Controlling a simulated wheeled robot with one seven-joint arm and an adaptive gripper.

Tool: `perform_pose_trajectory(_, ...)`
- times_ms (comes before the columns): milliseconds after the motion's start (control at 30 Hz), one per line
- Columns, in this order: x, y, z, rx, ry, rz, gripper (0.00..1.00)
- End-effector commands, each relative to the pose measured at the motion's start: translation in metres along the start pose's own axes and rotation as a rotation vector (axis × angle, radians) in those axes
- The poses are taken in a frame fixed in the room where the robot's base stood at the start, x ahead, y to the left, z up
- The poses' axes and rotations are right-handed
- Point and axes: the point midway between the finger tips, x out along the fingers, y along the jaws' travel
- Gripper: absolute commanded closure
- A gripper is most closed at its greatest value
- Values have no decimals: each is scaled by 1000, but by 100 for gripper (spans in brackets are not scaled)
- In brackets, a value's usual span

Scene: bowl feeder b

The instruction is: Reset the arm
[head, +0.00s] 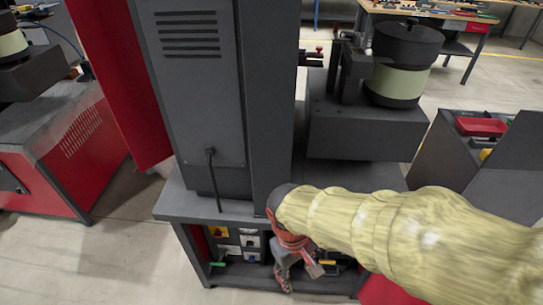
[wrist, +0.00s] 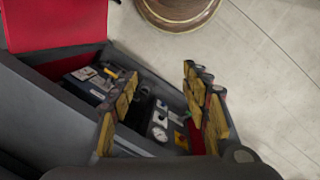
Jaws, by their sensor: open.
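My gripper (head: 300,272) hangs at the end of my sleeved arm in the head view, in front of the lower shelf of the grey machine stand (head: 235,207). In the wrist view my gripper (wrist: 160,110) shows its two fingers with worn yellow-brown pads set wide apart. Nothing is between the pads. Behind the fingers, apart from them, is the open bay with a control panel (wrist: 160,117) of switches and buttons. In the head view my arm covers part of the stand's right side.
A tall grey cabinet (head: 190,90) with a cable stands on the stand. A bowl feeder (head: 402,60) sits on a dark block (head: 365,130) at right. A grey bin (head: 455,150) holds a red tray (head: 481,126). Floor (head: 120,240) is clear at left.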

Motion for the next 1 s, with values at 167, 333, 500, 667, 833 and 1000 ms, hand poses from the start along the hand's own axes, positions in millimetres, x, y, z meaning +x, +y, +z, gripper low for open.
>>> perform_pose_trajectory(167, -54, 25, 26, 177, 169, -50, 53)
perform_pose_trajectory(333, -99, 51, 54, 323, 326, -55, 53)
perform_pose_trajectory(500, -146, 82, 79, 446, 483, -10, 53)
perform_pose_trajectory(667, -174, 103, 98, 536, 567, 28, 53)
perform_pose_trajectory(833, -175, 111, 102, 570, 566, 36, 53)
perform_pose_trajectory(1000, -174, 111, 102, 569, 566, 36, 53)
